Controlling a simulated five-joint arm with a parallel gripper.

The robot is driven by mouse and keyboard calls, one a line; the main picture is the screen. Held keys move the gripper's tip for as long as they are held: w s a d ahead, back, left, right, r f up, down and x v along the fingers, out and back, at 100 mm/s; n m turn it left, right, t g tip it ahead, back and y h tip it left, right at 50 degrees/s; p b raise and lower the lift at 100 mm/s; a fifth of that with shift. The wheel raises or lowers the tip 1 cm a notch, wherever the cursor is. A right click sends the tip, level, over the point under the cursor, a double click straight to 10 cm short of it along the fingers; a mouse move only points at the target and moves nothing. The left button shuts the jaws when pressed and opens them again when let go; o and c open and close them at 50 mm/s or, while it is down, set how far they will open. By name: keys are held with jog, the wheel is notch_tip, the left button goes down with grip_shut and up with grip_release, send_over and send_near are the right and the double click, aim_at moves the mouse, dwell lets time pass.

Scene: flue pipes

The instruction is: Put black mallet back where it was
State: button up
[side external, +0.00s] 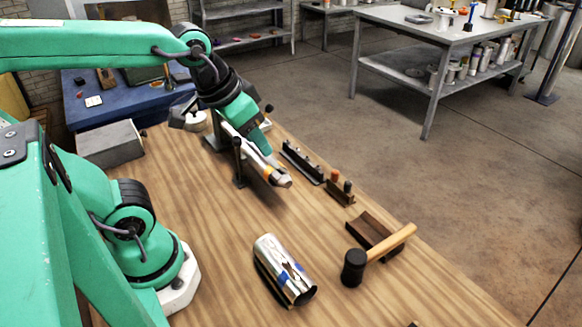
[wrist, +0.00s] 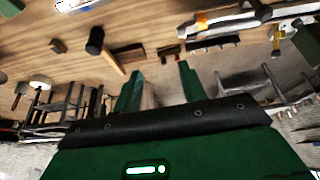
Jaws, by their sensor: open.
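The black mallet (side external: 353,268) lies at the front right of the wooden bench in the side view, its black head on the wood. Its pale wooden handle (side external: 393,243) slants up to the right across a dark brown trough-like holder (side external: 368,234); whether it touches the holder I cannot tell. The wrist view shows the mallet (wrist: 95,41) left of the fingers. My gripper (side external: 266,150) is over the far part of the bench, well apart from the mallet. In the wrist view my gripper's (wrist: 160,70) two green fingers stand apart with nothing between them.
A shiny metal pipe (side external: 285,270) with blue marks lies left of the mallet. A long pale pipe (side external: 270,172) rests on black stands below my gripper. Small racks (side external: 303,160) of tools line the right bench edge. A grey box (side external: 110,145) stands at the left.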

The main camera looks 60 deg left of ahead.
jog(key=shift+s+a+f+t, duration=0.15)
jog(key=shift+s+a, duration=0.2)
jog(key=shift+s, duration=0.2)
jog(key=shift+s+a+f+t, duration=0.15)
jog(key=shift+s+a, duration=0.15)
jog(key=shift+s, duration=0.2)
jog(key=shift+r, duration=0.1)
dwell(0.4)
